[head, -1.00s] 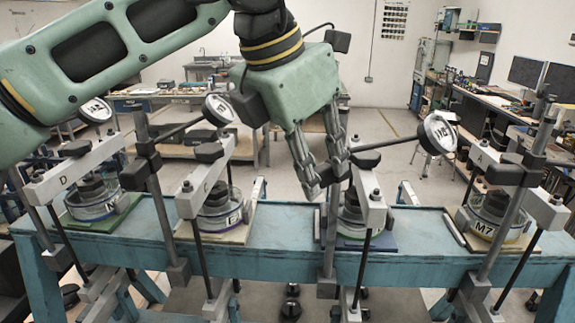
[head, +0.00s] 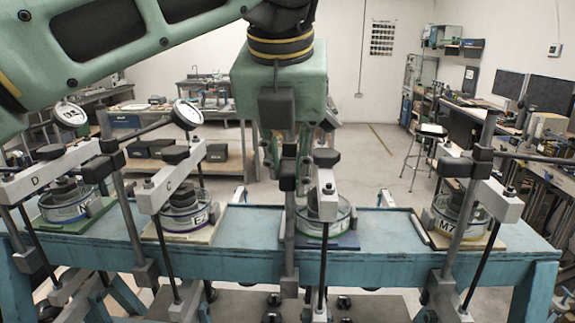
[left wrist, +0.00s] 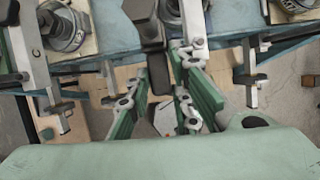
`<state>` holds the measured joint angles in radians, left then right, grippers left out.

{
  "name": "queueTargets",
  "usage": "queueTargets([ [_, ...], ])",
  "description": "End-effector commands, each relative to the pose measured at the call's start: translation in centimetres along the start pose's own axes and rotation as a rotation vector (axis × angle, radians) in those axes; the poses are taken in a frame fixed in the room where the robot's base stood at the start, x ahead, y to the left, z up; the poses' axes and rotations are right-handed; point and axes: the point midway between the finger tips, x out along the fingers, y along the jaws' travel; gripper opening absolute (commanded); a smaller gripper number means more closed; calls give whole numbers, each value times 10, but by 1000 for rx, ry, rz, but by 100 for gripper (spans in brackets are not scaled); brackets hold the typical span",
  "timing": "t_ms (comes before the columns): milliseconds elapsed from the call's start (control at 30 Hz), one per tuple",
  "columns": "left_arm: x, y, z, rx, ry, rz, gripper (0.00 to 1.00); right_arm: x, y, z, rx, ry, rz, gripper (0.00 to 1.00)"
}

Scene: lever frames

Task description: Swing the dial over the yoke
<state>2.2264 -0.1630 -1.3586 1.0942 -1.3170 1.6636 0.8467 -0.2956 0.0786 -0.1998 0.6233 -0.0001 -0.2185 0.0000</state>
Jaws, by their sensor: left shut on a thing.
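My left gripper (head: 289,160) points down behind the upright post (head: 289,225) of the third lever stand. Its green fingers (left wrist: 160,108) straddle a dark block (left wrist: 158,74), which I take as part of the dial's swing arm. That dial's face does not show in the head view; post and gripper cover that area. A pale shape (left wrist: 165,121) between the fingers may be the dial, but I cannot tell. The stand's light grey yoke (head: 326,194) points toward me, with a dark block on top, above a glass cell (head: 338,210). My right gripper is not in view.
Similar stands flank it: one with yoke C (head: 172,186), one with yoke D (head: 45,178), and one at right (head: 492,198). Two dials (head: 187,114) (head: 70,115) stand up at left. All are on a blue bench (head: 390,258). Open floor lies behind.

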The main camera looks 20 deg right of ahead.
Motion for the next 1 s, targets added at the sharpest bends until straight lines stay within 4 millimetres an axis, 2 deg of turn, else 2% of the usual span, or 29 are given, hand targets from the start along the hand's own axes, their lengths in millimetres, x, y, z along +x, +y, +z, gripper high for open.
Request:
queueTargets([
  [200,-2,2,3,-60,-9,23,0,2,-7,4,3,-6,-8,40],
  [667,-2,2,2,-73,-5,28,0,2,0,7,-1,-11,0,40],
  [700,-2,2,2,-73,-5,27,22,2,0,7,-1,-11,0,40],
  [867,-1,2,2,-69,-3,27,36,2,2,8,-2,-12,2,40],
  [1000,0,1,1,-66,-2,27,38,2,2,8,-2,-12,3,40],
])
